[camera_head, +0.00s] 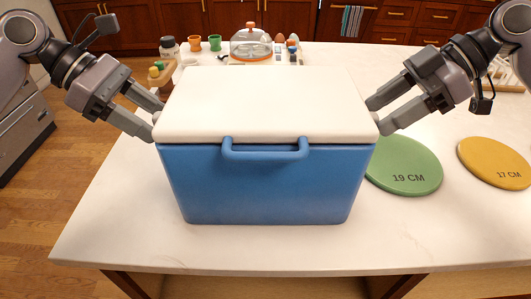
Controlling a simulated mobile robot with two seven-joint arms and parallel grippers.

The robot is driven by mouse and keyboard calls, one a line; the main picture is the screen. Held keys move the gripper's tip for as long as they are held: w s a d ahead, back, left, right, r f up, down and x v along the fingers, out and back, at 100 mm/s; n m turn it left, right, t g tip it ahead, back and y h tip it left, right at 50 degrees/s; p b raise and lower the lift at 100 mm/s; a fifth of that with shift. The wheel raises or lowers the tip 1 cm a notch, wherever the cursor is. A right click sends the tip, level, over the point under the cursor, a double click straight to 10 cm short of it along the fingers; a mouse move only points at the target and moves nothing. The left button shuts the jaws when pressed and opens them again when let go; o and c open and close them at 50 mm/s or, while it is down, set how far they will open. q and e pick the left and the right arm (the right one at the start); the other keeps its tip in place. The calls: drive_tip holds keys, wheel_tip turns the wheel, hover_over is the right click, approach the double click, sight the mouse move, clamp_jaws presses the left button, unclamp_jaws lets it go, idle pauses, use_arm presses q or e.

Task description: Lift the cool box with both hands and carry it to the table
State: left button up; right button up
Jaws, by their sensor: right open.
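The cool box (265,185) has a blue body, a white lid and a blue handle on its front. It stands upright on the pale table (120,235), near the front edge. My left gripper (155,120) is at the left side of the box, by the lid's edge. Its fingertips are partly hidden, and I cannot tell whether they touch the box. My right gripper (376,115) is open at the right side, with its fingertips close to the lid's edge. I cannot tell whether it touches the box.
A green disc (403,165) marked 19 CM and a yellow disc (497,163) marked 17 CM lie to the right. Behind the box are a domed dish (251,44), small cups (214,42) and a jar (169,48). The front left of the table is clear.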

use_arm(q)
drive_tip(key=shift+x, duration=0.85)
use_arm(e)
drive_tip(key=shift+x, duration=0.9)
use_arm(q)
drive_tip(key=shift+c, duration=0.3)
use_arm(e)
drive_tip(key=shift+c, duration=0.3)
